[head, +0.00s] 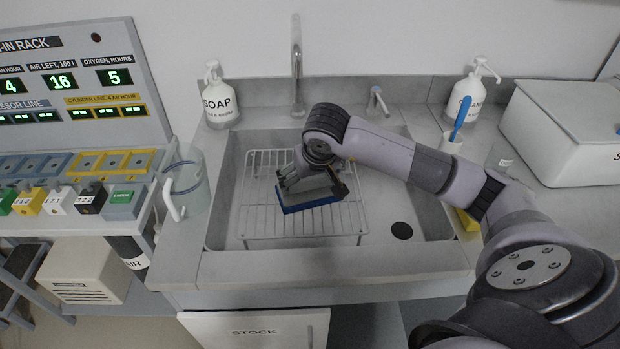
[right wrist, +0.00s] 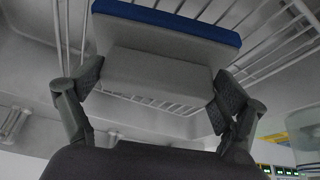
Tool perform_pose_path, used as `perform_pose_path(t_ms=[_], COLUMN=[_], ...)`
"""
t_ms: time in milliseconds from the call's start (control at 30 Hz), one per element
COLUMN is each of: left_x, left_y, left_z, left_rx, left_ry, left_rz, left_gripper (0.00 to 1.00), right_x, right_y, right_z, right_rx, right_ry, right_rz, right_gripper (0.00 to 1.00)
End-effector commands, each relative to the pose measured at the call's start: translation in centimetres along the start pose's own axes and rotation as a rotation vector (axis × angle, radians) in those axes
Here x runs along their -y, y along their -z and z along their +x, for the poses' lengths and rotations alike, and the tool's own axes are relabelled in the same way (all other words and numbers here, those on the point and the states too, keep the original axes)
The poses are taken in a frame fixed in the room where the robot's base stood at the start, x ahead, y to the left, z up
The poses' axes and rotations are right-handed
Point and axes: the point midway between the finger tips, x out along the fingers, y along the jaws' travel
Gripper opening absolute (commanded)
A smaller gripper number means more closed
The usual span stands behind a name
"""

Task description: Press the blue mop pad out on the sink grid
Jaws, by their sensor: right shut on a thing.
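The blue mop pad (head: 310,204) is a flat blue layer under a grey block, low over the sink grid (head: 256,215) in the basin. In the right wrist view the pad (right wrist: 170,18) shows as a blue edge on the grey block (right wrist: 158,72). My right gripper (head: 312,184) is shut on the grey block, with one finger on each side of it. The wire sink grid also shows in the right wrist view (right wrist: 275,50). I cannot tell whether the pad touches the wires. My left gripper is not in view.
The sink basin (head: 222,205) has a faucet (head: 297,70) behind it and a dark drain (head: 402,230) at right. Soap bottles (head: 219,100) stand on the back counter. A clear jug (head: 186,180) is at the left rim and a white box (head: 565,130) at right.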

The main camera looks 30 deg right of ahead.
Motion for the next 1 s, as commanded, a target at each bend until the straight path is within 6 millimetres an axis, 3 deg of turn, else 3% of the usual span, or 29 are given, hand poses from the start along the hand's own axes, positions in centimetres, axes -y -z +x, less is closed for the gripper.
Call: perform_pose_path(t_ms=[1000], left_x=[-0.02], left_y=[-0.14], left_z=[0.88], left_rx=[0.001], left_ry=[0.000], left_rz=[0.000], left_gripper=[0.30], right_x=[0.02], right_y=[-0.43], right_z=[0.89], right_rx=[0.002], right_ry=[0.000], right_rz=[0.000], right_gripper=[0.69])
